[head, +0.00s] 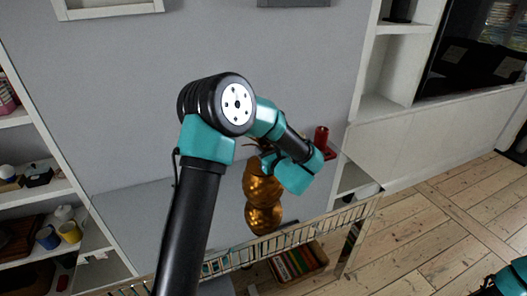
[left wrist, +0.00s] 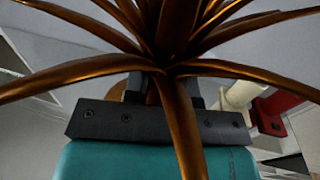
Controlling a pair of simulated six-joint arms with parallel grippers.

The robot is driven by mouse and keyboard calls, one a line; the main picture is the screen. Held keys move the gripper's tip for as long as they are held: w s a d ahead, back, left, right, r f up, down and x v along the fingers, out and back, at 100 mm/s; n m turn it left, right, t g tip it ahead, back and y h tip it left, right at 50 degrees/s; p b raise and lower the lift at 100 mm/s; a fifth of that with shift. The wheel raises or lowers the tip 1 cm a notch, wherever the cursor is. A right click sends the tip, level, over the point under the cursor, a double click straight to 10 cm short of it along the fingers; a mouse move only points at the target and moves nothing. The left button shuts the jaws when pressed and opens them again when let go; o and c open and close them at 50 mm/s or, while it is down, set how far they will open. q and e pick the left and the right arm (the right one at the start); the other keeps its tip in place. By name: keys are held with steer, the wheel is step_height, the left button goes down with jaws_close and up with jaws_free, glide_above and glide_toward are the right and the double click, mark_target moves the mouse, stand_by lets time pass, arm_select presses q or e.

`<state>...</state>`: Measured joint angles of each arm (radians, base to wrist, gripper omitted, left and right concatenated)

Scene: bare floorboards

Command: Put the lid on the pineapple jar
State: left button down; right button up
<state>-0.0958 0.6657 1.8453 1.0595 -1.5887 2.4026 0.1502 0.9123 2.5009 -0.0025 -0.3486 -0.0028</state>
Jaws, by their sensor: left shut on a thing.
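In the head view my left gripper (head: 273,161) is at the top of a golden, rounded pineapple shape. It is shut on the pineapple lid, whose bronze leaves (left wrist: 178,70) spread across the left wrist view, in front of the black fingers (left wrist: 165,90). In the head view the gripper and wrist partly hide the lid. Below are two golden bulges, the upper (head: 259,185) and the lower, which looks like the pineapple jar (head: 263,218). I cannot tell whether the lid touches the jar. My right gripper is out of view; part of my right arm shows at the bottom right.
A slatted rail (head: 290,240) runs beside the jar, with a box of books (head: 297,262) beneath. A red item (head: 321,137) stands just right of my left gripper. Shelves with cups (head: 70,231) are at left. Floorboards (head: 440,215) at right are clear.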

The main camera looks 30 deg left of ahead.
arm_select(q)
steer(key=shift+f, duration=0.35)
stand_by(0.9)
steer(key=shift+c, duration=1.9)
jaws_free()
steer(key=shift+d, duration=0.1)
steer(key=s+a+v, duration=0.1)
steer(key=v, duration=0.8)
steer(key=shift+s+d, duration=0.35)
steer(key=shift+s, duration=0.2)
steer(key=shift+f, duration=0.1)
